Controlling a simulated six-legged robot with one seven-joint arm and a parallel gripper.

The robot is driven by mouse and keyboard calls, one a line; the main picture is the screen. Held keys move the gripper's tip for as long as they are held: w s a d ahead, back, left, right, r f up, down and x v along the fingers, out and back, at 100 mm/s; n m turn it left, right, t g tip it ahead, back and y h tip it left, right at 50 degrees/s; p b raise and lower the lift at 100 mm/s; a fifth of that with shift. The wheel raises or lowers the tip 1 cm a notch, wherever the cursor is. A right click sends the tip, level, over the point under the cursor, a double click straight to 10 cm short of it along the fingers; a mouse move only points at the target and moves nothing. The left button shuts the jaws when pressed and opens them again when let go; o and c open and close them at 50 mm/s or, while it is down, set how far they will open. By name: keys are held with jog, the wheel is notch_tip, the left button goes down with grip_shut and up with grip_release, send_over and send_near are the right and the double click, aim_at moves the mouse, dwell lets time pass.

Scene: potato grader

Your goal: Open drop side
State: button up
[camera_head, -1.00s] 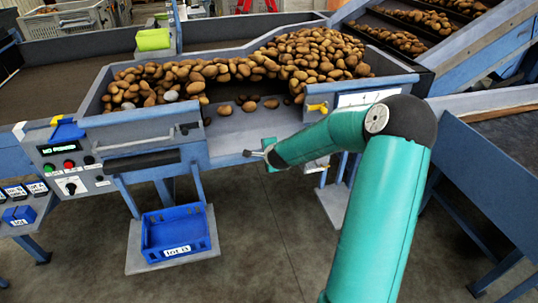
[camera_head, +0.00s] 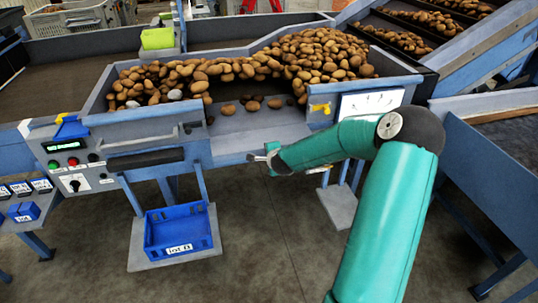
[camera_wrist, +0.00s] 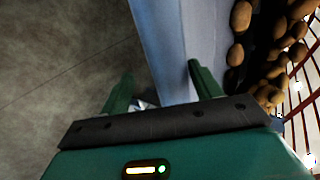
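The potato trough (camera_head: 262,122) is blue-grey and holds a heap of potatoes along its back. The middle of its front is low and open, with a bare blue sill. I cannot tell for sure which panel is the drop side. A grey panel with a pale handle bar (camera_head: 140,142) stands at the front left, and a yellow latch (camera_head: 320,108) sits on the right front panel. My gripper (camera_head: 262,157) is at the front edge of the sill. In the wrist view its fingers (camera_wrist: 160,88) are apart, with the blue edge (camera_wrist: 168,50) between and beyond them; no grip shows.
A control box (camera_head: 72,160) with buttons is at the left. A blue crate (camera_head: 180,235) stands on a low shelf below the trough. A blue frame (camera_head: 490,170) is at the right, and a potato conveyor (camera_head: 395,38) rises behind. The floor in front is clear.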

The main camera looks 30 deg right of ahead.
jog(key=shift+r, duration=0.15)
dwell(0.5)
jog(key=v, duration=1.3)
jog(key=shift+s+r, duration=0.2)
jog(key=shift+s, duration=0.15)
jog(key=shift+a, duration=0.2)
